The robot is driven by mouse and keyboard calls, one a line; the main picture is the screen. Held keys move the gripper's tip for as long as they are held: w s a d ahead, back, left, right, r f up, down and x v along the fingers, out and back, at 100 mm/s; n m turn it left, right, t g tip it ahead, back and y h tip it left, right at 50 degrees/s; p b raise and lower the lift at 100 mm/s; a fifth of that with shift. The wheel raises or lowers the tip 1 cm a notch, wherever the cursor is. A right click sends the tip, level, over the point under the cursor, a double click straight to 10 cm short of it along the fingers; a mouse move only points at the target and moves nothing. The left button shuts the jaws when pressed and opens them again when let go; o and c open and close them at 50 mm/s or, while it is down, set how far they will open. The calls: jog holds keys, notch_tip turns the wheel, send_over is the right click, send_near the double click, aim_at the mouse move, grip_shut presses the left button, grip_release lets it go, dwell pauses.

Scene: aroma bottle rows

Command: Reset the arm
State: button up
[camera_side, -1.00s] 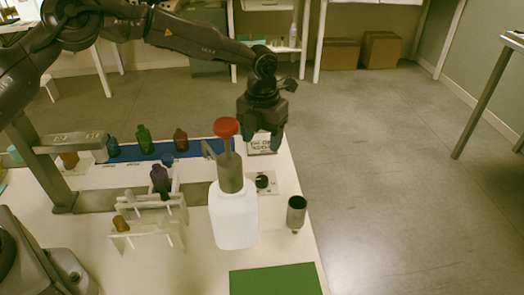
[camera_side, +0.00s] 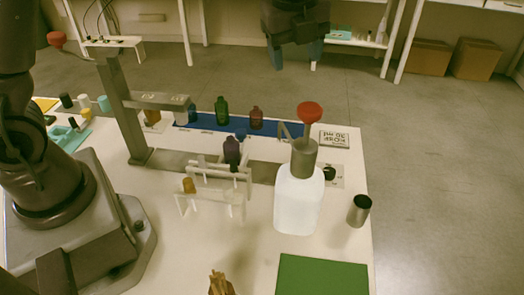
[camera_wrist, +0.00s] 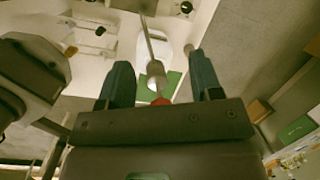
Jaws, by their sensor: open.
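My gripper (camera_side: 296,55) hangs high at the top edge of the side view, well clear of everything on the table. Its two bluish fingers are spread apart with nothing between them. In the wrist view my gripper (camera_wrist: 158,78) also shows open fingers, and the white table with the pump bottle lies far off beyond them. The white pump bottle (camera_side: 298,205) with a grey collar and red top stands upright on the table (camera_side: 200,255). Most of my arm above the gripper is cut off in the side view.
A purple bottle (camera_side: 232,152) is at the small white rack (camera_side: 215,195). A green bottle (camera_side: 221,110) and a reddish bottle (camera_side: 256,118) stand on the blue strip. A metal cup (camera_side: 359,211) and a green mat (camera_side: 322,275) are at the right. Open floor lies beyond the table.

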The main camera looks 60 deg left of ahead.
jog(key=s+a+r+n+t, duration=0.1)
jog(key=s+a+r+n, duration=0.1)
jog(key=s+n, duration=0.9)
jog(key=s+a+r+n+t+h, duration=0.1)
jog(key=s+a+n, duration=0.4)
jog(key=s+n, duration=0.5)
jog(key=shift+s+a+r+n+t, duration=0.15)
jog(key=shift+s+r+n+t, duration=0.25)
jog(key=shift+s+r+t, duration=0.45)
